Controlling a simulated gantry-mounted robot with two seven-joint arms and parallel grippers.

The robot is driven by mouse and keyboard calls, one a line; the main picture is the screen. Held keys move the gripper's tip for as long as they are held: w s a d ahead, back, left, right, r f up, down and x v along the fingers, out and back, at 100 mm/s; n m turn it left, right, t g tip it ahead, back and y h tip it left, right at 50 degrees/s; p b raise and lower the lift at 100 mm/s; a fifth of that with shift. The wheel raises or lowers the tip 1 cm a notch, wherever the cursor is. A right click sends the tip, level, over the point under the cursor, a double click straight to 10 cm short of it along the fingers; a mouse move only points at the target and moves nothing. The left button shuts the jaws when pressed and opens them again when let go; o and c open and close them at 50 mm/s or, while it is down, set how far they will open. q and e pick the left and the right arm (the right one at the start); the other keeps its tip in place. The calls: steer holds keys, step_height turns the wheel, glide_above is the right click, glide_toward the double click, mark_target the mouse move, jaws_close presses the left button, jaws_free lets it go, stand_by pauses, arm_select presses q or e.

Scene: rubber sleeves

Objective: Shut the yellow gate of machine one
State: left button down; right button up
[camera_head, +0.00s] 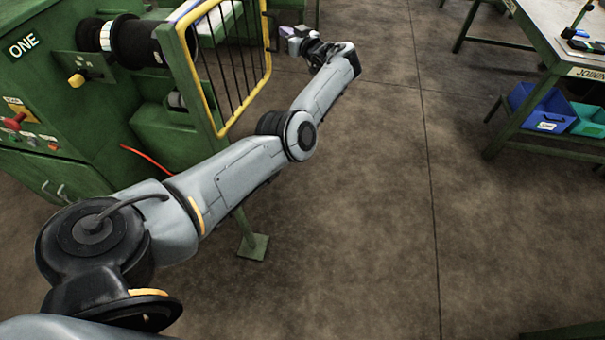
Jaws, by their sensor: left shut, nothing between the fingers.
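The gate (246,102) of machine one is a yellow frame with thin black upright bars, at the upper left. It stands out at an angle from the green machine (70,120) marked ONE, whose dark spindle part is uncovered. My left arm reaches across the picture past the gate's lower right side. My left gripper (286,34) is small and far off, just right of the gate's far upright. It is shut and empty; whether it touches the gate cannot be told. My right gripper is not in view.
A green post with a foot plate (253,246) stands below the gate, partly behind my arm. A table (560,50) with blue (540,108) and teal (588,120) bins on its lower shelf is at the upper right. The floor in the middle and right is clear.

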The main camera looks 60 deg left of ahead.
mark_target(266, 27)
arm_select(q)
steer(key=s+a, duration=0.1)
steer(key=a, duration=0.1)
steer(key=s+a, duration=0.1)
steer(key=a, duration=0.1)
steer(key=s+a, duration=0.2)
steer(key=shift+a+b, duration=0.1)
steer(key=shift+b, duration=0.25)
steer(key=shift+w, duration=0.1)
